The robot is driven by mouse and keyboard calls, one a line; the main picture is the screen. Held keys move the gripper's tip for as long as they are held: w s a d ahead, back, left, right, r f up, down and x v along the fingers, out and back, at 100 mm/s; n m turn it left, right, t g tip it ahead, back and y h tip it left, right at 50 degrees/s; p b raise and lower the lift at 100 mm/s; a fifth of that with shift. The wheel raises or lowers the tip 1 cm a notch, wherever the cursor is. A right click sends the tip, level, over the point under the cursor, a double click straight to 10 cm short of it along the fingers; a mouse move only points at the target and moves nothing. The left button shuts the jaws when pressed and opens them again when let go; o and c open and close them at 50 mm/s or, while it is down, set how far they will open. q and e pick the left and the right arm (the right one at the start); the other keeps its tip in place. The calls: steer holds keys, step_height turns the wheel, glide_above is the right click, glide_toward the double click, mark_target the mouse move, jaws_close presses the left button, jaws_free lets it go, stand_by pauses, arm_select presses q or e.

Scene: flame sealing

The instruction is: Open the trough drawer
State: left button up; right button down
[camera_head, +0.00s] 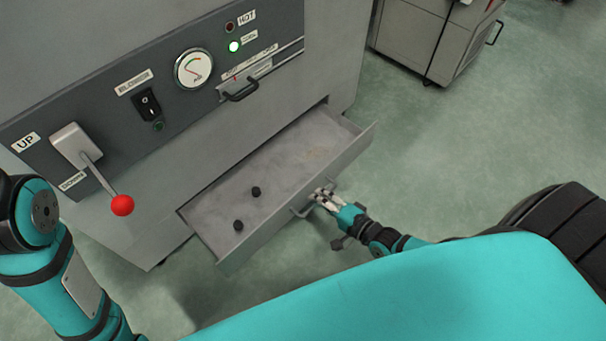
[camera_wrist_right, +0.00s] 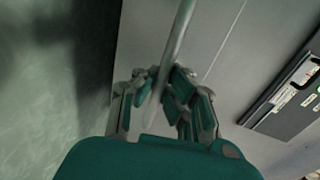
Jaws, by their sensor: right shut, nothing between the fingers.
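The grey trough drawer (camera_head: 264,228) stands pulled out from the front of the grey machine, its inside exposed. Two small dark lumps (camera_head: 256,191) lie apart on the drawer floor. A thin bar handle (camera_head: 297,213) is on the drawer front; the bar also runs down between the finger pads in the right wrist view (camera_wrist_right: 179,38). My right gripper (camera_head: 323,197) is at this handle, in front of the drawer, its fingers shut; it also shows in the wrist view (camera_wrist_right: 166,97). Whether the fingers touch the bar is hard to tell. My left gripper is out of view.
Above the drawer, the machine's control panel (camera_head: 110,125) carries a gauge (camera_head: 194,68), a blower switch (camera_head: 146,103) and a small black handle (camera_head: 241,92). A lever with a red knob (camera_head: 122,205) sticks out at the left. A grey cabinet (camera_head: 425,40) stands behind.

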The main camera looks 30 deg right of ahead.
steer(key=shift+f+p+v, duration=0.2)
steer(key=shift+v, duration=0.8)
steer(key=shift+f+p+v, duration=0.2)
steer(key=shift+v, duration=0.8)
steer(key=c, duration=1.4)
jaws_free()
steer(key=shift+s, duration=0.1)
steer(key=v, duration=1.2)
steer(key=shift+f, duration=0.1)
